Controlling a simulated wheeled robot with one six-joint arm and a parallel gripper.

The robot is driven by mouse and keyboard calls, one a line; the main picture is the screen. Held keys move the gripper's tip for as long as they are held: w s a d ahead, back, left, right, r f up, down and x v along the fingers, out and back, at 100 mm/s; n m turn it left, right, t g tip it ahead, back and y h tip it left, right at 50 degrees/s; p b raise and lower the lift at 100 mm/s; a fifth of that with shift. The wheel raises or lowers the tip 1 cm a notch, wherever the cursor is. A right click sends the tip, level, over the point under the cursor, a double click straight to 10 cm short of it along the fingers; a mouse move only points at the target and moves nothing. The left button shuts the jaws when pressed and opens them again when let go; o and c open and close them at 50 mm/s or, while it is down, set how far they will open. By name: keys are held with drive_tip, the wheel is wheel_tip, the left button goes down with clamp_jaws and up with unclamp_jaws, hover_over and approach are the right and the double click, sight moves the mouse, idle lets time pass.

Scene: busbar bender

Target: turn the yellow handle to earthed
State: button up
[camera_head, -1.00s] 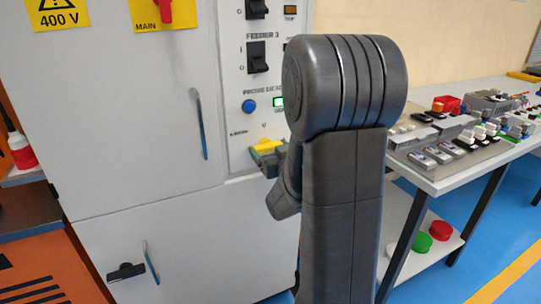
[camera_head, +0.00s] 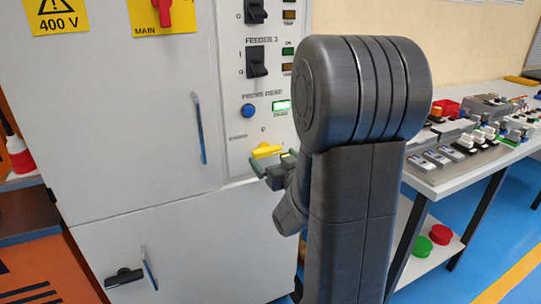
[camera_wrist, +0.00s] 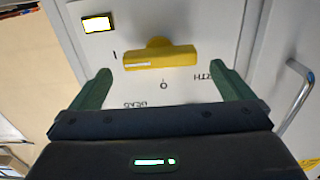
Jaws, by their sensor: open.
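The yellow handle (camera_head: 266,151) is on the grey cabinet's control panel, below the blue button. In the wrist view, the yellow handle (camera_wrist: 170,58) is a bar lying nearly level, with a white line on its left half towards an "I" mark. An "O" and upside-down lettering, partly unreadable, lie below and right of it. My gripper (camera_wrist: 161,72) is open and empty, its green fingers spread below and to either side of the handle. In the head view, my gripper (camera_head: 274,166) is just below the handle, apart from it; my arm hides part of it.
Black feeder switches (camera_head: 256,61) and a red main switch (camera_head: 161,11) are higher up. A cabinet door handle (camera_head: 199,128) stands out at left. A workbench with parts (camera_head: 437,183) is at right.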

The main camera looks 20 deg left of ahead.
sight(269, 154)
drive_tip(key=v, duration=1)
drive_tip(key=x, duration=1.4)
drive_tip(key=shift+s+d+n+p, duration=0.15)
drive_tip(key=shift+n+p, duration=0.25)
drive_tip(key=shift+p, duration=0.2)
drive_tip(key=shift+b, duration=0.3)
